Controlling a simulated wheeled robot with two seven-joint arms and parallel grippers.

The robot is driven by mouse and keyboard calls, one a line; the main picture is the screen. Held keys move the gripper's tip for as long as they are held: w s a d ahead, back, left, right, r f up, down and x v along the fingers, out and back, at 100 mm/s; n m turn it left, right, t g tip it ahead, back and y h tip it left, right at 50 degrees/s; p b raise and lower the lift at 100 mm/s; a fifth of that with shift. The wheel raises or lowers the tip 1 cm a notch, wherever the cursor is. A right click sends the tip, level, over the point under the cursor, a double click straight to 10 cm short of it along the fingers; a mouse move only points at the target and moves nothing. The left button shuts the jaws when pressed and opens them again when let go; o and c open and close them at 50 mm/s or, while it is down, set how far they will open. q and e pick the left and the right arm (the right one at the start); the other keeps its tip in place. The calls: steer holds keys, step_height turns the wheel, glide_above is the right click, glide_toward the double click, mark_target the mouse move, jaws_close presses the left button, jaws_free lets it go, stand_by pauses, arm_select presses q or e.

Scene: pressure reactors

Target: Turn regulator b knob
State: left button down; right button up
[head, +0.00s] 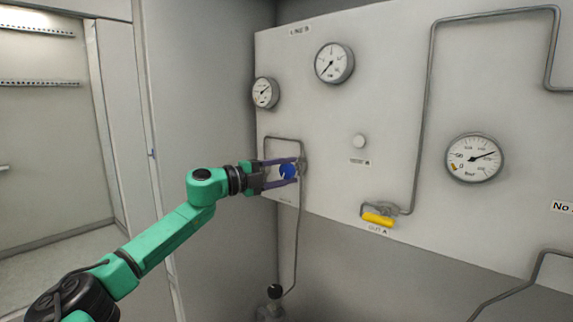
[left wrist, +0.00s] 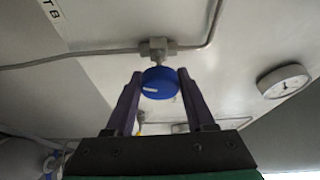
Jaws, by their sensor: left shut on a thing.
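The blue round knob (head: 287,172) sits at the lower left of the light panel, on a metal fitting joined to thin tubing. It also shows in the left wrist view (left wrist: 160,82), with a white mark on its side. My left gripper (head: 291,171) is shut on the knob, one purple finger on each side of it. In the left wrist view the fingers (left wrist: 159,90) flank the knob. The label beside the knob is too small to read. My right gripper is not in view.
The panel carries gauges (head: 334,63), (head: 265,92) and (head: 474,158), a white round knob (head: 359,141) and a yellow valve handle (head: 378,219). Grey tubing (head: 425,110) runs across it. A tall cabinet wall stands left of the panel.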

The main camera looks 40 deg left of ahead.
arm_select(q)
steer(key=m+g+p, duration=0.1)
steer(key=m+p, duration=0.1)
steer(key=m, duration=0.1)
steer(key=shift+r+y, duration=0.2)
steer(key=shift+y, duration=0.2)
steer(key=m+g+y+p, duration=0.1)
steer(key=m+p, duration=0.1)
steer(key=m, duration=0.1)
steer(key=shift+f+m+g+y+p, duration=0.15)
steer(key=shift+m+g+y+p, duration=0.3)
steer(key=shift+m, duration=0.65)
steer(key=shift+f+m+y, duration=0.15)
steer(key=shift+m+y, duration=0.6)
steer(key=shift+m, duration=0.35)
steer(key=shift+c, duration=1.3)
jaws_free()
